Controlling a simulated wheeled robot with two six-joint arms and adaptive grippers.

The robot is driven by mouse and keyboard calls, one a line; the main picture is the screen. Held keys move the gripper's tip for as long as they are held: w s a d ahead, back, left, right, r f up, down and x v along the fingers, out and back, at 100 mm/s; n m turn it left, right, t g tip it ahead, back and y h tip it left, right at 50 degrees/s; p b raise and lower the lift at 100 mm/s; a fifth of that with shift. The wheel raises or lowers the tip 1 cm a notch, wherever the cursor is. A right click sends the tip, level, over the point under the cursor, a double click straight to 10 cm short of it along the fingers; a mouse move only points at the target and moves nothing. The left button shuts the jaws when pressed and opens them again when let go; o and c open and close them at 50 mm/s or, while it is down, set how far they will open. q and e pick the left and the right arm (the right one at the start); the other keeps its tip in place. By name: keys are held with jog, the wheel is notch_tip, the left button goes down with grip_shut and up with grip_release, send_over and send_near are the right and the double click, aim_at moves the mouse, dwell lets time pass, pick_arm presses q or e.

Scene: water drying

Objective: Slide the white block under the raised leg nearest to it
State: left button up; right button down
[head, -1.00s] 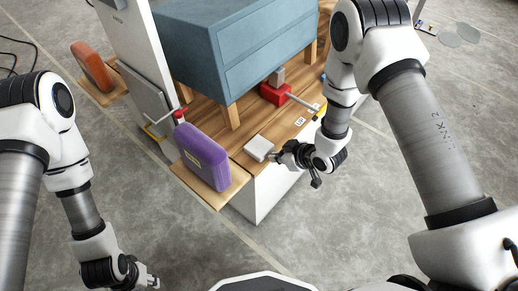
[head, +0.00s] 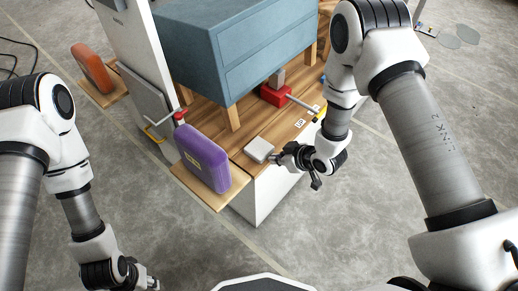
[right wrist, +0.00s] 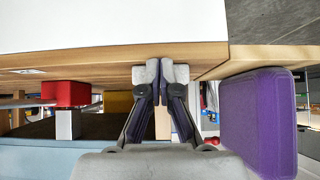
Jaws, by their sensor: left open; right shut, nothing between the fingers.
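The white block (head: 259,149) lies flat on the wooden top (head: 262,128) near its front edge. The blue drawer cabinet (head: 262,62) stands behind it on wooden legs; the nearest leg (head: 231,118) is up and left of the block. I cannot tell the gap under that leg. My right gripper (head: 278,158) is shut and empty at the block's right front side; I cannot tell whether it touches. My left gripper (head: 153,283) is open, low over the floor, far from the block.
A purple case (head: 203,158) stands on a side shelf left of the block. A red jack (head: 275,95) with a grey piece on top is under the cabinet, its handle pointing right. An orange case (head: 92,67) is at far left. Wood between block and leg is clear.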

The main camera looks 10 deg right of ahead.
aim_at(257, 146)
dwell(0.3)
jog(key=shift+w+a, duration=0.1)
jog(key=shift+w+a, duration=0.7)
jog(key=shift+w, duration=0.2)
jog(key=shift+w, duration=0.1)
jog(key=shift+w+a+p, duration=0.3)
jog(key=shift+w+a, duration=0.45)
jog(key=shift+w, duration=0.15)
jog(key=shift+w, duration=0.1)
jog(key=shift+w+a, duration=0.75)
jog(key=shift+w, duration=0.15)
